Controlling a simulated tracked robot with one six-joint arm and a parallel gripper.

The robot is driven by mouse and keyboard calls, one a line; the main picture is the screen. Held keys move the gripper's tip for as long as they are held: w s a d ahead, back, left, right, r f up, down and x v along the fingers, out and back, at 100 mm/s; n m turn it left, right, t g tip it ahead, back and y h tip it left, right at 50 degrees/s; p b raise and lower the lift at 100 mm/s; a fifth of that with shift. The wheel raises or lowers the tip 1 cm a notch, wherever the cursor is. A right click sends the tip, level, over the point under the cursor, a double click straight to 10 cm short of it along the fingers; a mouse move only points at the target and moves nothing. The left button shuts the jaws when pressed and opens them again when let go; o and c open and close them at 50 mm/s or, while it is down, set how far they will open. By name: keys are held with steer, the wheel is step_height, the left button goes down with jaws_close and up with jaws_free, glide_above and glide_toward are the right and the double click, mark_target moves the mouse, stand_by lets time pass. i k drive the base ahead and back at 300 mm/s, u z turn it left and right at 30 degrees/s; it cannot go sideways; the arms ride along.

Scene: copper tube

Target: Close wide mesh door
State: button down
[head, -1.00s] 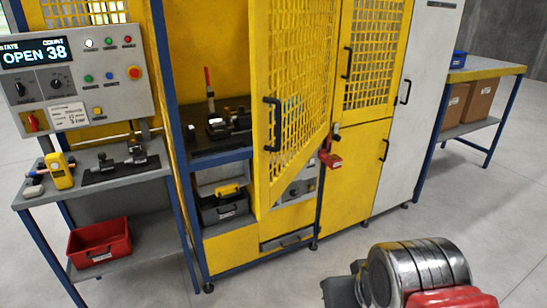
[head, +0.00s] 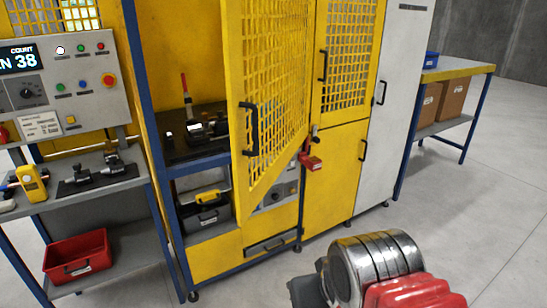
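The wide mesh door (head: 270,90) is yellow with a grid panel and stands swung open toward me, hinged on its right side. Its black handle (head: 249,130) is on the free left edge. The cabinet opening to its left shows a dark work surface (head: 195,146) with a fixture on it. A red lock-like piece (head: 311,162) hangs by the hinge side. A rounded silver and red part of my arm is at the bottom right. My gripper cannot be made out in this view.
A control panel (head: 70,85) and a side bench with a red bin (head: 78,257) stand at the left. A narrower mesh door (head: 345,60) and a white cabinet (head: 396,100) are to the right. A table with boxes (head: 452,98) stands farther right. Grey floor is free in front.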

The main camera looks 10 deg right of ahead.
mark_target(247, 197)
steer(key=i, duration=0.95)
